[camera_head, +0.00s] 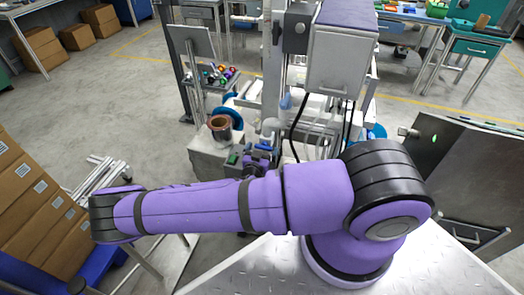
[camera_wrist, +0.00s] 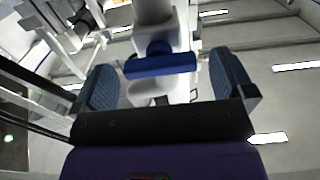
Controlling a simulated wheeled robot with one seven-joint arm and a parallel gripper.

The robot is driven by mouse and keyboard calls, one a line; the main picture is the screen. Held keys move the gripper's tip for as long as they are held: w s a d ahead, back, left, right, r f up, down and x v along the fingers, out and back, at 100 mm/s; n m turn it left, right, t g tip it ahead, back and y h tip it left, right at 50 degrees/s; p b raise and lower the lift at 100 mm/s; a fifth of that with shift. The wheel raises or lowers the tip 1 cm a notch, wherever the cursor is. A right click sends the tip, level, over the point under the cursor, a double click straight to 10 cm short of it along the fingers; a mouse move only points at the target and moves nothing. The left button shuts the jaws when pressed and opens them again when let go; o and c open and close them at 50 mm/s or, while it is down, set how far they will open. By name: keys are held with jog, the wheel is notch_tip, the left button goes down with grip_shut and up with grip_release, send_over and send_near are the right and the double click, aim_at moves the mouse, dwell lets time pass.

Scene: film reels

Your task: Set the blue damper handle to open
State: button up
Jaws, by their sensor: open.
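The blue damper handle (camera_wrist: 160,65) is a short bar on a round blue hub, mounted on a pale pipe fitting in the wrist view. It lies crosswise, nearly level in that picture. My gripper (camera_wrist: 164,72) is open, with one dark blue-grey padded finger on each side of the handle. The handle appears between the fingers with a gap at both ends; I cannot tell how far in front of them it is. No contact shows.
In the head view, a machine with a grey cabinet (camera_head: 340,62) stands ahead, with black cables hanging below it. A copper-coloured reel (camera_head: 220,127) sits on a pale block to its left. Cardboard boxes (camera_head: 35,215) are stacked at left. An open metal panel (camera_head: 465,165) stands at right.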

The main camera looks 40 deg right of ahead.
jog(key=c, duration=0.9)
jog(key=shift+m, duration=0.4)
jog(key=m, duration=0.3)
jog(key=shift+m, duration=0.4)
jog(key=m, duration=0.4)
jog(key=shift+f+m, duration=0.1)
jog(key=shift+m, duration=0.2)
jog(key=m, duration=0.8)
jog(key=shift+m, duration=0.3)
